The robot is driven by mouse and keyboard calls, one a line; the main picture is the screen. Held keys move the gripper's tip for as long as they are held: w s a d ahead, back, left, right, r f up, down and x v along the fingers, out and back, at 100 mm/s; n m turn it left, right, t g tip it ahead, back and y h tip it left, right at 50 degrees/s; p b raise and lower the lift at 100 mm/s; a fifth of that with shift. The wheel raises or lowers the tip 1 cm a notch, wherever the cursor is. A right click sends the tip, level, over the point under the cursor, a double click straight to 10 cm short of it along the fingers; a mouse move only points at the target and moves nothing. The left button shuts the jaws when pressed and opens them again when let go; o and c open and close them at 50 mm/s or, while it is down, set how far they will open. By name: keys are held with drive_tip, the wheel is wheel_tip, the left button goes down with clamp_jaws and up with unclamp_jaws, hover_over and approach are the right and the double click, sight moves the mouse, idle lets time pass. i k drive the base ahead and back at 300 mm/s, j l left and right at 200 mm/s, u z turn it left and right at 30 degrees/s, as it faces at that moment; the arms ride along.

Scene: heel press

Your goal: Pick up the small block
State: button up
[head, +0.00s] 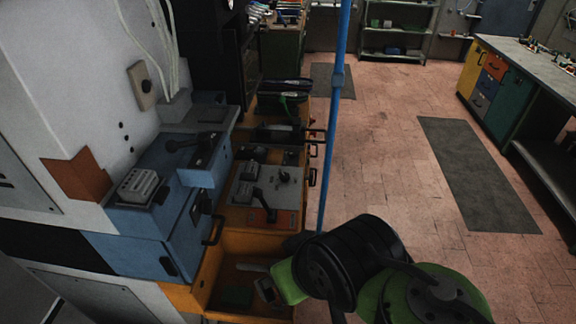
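A small dark green block-like piece (237,297) lies in the open orange drawer (262,243) at the bottom centre-left. It is dim and small, so I cannot tell for sure that it is the small block. A small pale item (266,290) lies to its right, close to my arm. My green and black arm fills the lower right and covers the space just right of the drawer. My gripper does not show.
A blue-grey machine housing (150,225) with levers stands left of the drawer. Orange trays with tools and a lever panel (265,195) lie behind it. A thin blue pole (333,140) rises beside them. The tiled floor at right is clear around a dark mat (475,170).

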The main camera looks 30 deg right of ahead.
sight(250, 170)
drive_tip(key=z, duration=0.4)
drive_tip(key=l+u, duration=0.3)
drive_tip(key=l, duration=0.2)
drive_tip(key=k+l+u, duration=0.1)
drive_tip(key=l+u, duration=0.25)
drive_tip(key=k+l+u, duration=0.15)
drive_tip(key=l+u, duration=0.15)
drive_tip(key=l, duration=0.25)
drive_tip(key=k+l+u, duration=0.15)
drive_tip(key=l+u, duration=0.45)
drive_tip(key=l, duration=0.2)
drive_tip(key=l+u, duration=0.3)
drive_tip(key=l, duration=0.15)
drive_tip(key=k+l+u, duration=0.1)
drive_tip(key=l+u, duration=0.15)
drive_tip(key=l, duration=0.2)
drive_tip(key=k+l+u, duration=0.1)
drive_tip(key=l+u, duration=0.15)
drive_tip(key=l, duration=0.2)
drive_tip(key=k+l+u, duration=0.25)
drive_tip(key=l, duration=0.15)
drive_tip(key=l+u, duration=0.3)
drive_tip(key=k+l+u, duration=0.25)
drive_tip(key=i+l, duration=0.1)
drive_tip(key=i, duration=0.85)
